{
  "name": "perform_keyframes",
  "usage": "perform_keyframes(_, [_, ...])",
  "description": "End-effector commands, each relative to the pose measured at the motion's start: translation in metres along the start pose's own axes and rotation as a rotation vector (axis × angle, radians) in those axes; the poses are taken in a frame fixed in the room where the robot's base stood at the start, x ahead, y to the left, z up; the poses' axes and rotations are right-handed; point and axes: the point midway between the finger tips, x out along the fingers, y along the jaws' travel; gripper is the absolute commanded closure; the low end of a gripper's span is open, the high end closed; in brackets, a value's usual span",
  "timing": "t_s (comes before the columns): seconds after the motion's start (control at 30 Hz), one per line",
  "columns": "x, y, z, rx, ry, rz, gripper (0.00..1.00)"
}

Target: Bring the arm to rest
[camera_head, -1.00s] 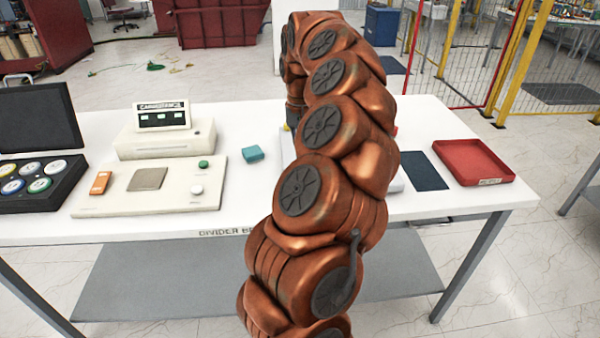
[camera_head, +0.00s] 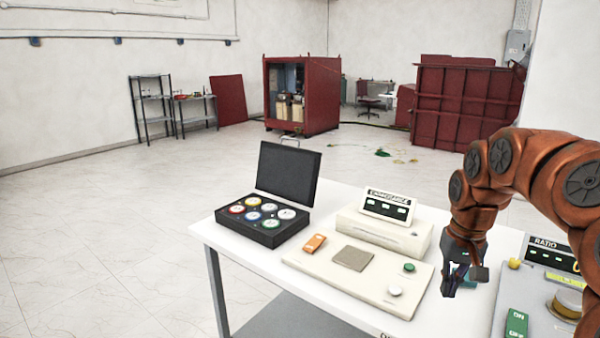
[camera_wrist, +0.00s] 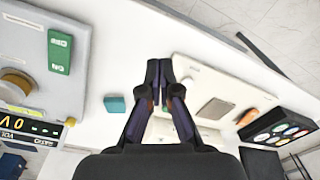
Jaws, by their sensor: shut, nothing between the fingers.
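My arm (camera_head: 530,160) enters the head view from the right edge and bends down over the white table (camera_head: 240,255). My gripper (camera_head: 455,280) hangs at its end, pointing down near the right end of the cream capacitance panel (camera_head: 330,285). In the wrist view my gripper (camera_wrist: 160,75) has its two dark fingers together at the tips, with nothing between them. A teal block (camera_wrist: 115,104) lies on the table to the left of the fingers in the wrist view, apart from them.
An open black case (camera_head: 265,220) with several coloured round pieces stands at the table's left. The capacitance display (camera_head: 387,207) stands behind the panel. A grey ratio unit (camera_head: 540,290) is at the right. Open floor (camera_head: 110,220) lies left of the table, with a red cabinet (camera_head: 300,95) farther back.

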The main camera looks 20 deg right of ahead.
Motion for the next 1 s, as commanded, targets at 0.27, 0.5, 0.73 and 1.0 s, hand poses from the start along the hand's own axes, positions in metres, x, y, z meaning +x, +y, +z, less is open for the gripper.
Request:
perform_keyframes(0.27, [0.005,-0.104,0.091,-0.285,-0.044,0.012,1.00])
perform_keyframes(0.5, [0.033,-0.140,0.187,-0.414,-0.119,0.035,1.00])
perform_keyframes(0.73, [0.063,-0.139,0.262,-0.441,-0.181,0.051,1.00])
perform_keyframes(1.0, [0.078,-0.135,0.293,-0.431,-0.205,0.053,1.00])
